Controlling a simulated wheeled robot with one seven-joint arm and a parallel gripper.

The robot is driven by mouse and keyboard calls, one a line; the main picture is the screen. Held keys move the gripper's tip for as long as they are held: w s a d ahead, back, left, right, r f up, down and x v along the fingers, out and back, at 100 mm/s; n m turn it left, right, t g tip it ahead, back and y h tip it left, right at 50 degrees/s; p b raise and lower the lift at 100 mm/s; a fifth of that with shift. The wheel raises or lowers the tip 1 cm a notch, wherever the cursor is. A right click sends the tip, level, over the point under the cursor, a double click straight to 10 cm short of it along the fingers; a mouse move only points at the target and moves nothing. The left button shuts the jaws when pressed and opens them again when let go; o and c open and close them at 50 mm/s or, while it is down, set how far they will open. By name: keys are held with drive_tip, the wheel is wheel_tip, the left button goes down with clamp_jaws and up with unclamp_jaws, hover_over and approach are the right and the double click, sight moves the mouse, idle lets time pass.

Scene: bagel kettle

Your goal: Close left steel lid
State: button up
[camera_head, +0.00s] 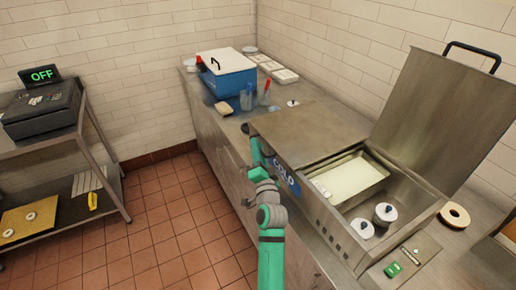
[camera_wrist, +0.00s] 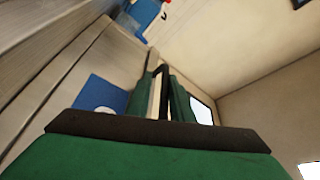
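The left steel lid (camera_head: 312,130) lies about flat over the left part of the steel counter unit in the head view. I cannot tell whether a small gap is left under it. My gripper (camera_head: 257,150) is at the lid's front left edge, low beside the unit's front. In the wrist view my gripper's green fingers (camera_wrist: 165,98) stand close together. A dark handle bar (camera_wrist: 161,72) shows at or between them. I cannot tell whether they grip it. The lid's handle is hidden by my gripper in the head view.
The right steel lid (camera_head: 445,115) stands open, with a dark handle on top. The open well holds a pale tray (camera_head: 350,180) and two round lidded pots (camera_head: 385,213). A blue cooler (camera_head: 226,72) stands farther back on the counter.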

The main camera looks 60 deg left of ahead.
idle(0.3)
drive_tip(key=shift+d, duration=0.2)
drive_tip(key=v, duration=1)
drive_tip(key=shift+s, duration=0.15)
drive_tip(key=shift+d, duration=0.1)
idle(0.3)
